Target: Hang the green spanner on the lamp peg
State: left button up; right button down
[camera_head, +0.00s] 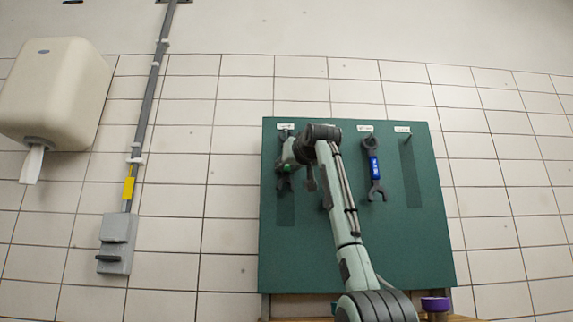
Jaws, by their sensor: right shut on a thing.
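My right gripper (285,178) is in front of the upper left of the green board, below the leftmost label. It is shut on the green spanner (288,167), of which only a small green patch shows; gripper and wrist hide most of it. Pegs stand along the board's top under small white labels (285,126). The labels are too small to read, so I cannot tell which peg is the lamp peg. Whether the spanner touches a peg is hidden. My left gripper is not in view.
A blue-handled spanner (374,168) hangs on the green board (350,255) right of my forearm. A darker strip (411,175) under the rightmost label is bare. A purple container (436,304) stands below the board. A dispenser (55,90) and grey switch box (116,243) are on the wall left.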

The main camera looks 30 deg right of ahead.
jog(key=shift+w+d+f, duration=0.2)
jog(key=shift+w+f, duration=0.05)
jog(key=shift+f, duration=0.1)
jog(key=c, duration=1.7)
grip_release()
jog(key=shift+o, duration=1.4)
jog(key=shift+w+d+f, duration=0.1)
jog(key=shift+f, duration=0.05)
jog(key=shift+o, duration=0.6)
jog(key=shift+w+f, duration=0.1)
jog(key=shift+w, duration=0.1)
jog(key=shift+s, duration=0.15)
jog(key=shift+s+a, duration=0.25)
jog(key=shift+s, duration=0.25)
jog(key=v, duration=0.6)
jog(key=shift+s, duration=0.35)
